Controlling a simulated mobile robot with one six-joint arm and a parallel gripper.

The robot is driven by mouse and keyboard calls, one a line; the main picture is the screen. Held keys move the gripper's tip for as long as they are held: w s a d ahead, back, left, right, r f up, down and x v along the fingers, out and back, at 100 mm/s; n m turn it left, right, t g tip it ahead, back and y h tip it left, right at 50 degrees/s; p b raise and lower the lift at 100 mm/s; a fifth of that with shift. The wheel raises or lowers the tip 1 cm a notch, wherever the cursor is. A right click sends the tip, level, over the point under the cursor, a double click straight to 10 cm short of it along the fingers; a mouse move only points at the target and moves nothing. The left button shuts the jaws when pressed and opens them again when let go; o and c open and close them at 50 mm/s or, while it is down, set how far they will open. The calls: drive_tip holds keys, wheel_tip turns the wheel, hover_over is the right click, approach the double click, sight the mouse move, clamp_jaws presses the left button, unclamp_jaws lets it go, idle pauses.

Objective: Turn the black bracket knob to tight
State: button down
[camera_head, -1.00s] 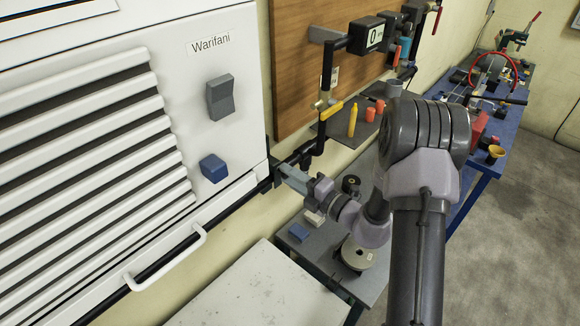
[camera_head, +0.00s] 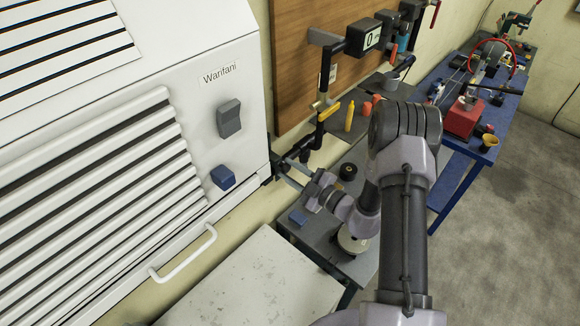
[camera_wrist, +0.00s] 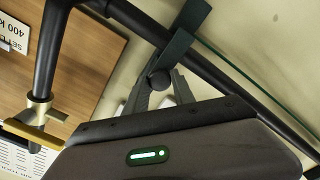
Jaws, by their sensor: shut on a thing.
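The black bracket knob (camera_wrist: 160,79) is a small dark round piece in the wrist view, beside a dark green-grey bar (camera_wrist: 178,47) next to a black rail. My gripper (camera_wrist: 160,88) has one finger on each side of the knob and is shut on it. In the head view my gripper (camera_head: 287,168) reaches left to the black bracket (camera_head: 272,166) at the right edge of the white cabinet. The knob is too small to make out there. I cannot tell its turn angle from any mark.
The white cabinet (camera_head: 190,50) stands at left with a white handle (camera_head: 185,258). A black arm with a yellow lever (camera_head: 329,111) rises just above my gripper. A blue table with a red box (camera_head: 463,120) stands at right.

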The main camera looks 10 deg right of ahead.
drive_tip(key=shift+m+p, duration=0.3)
drive_tip(key=shift+m, duration=0.6)
drive_tip(key=c, duration=1.1)
unclamp_jaws()
drive_tip(key=shift+o, duration=0.2)
drive_tip(key=b+v, duration=0.3)
drive_tip(key=v, duration=1.4)
drive_tip(key=shift+s+b, duration=0.2)
drive_tip(key=shift+b, duration=0.2)
drive_tip(key=shift+d, duration=0.15)
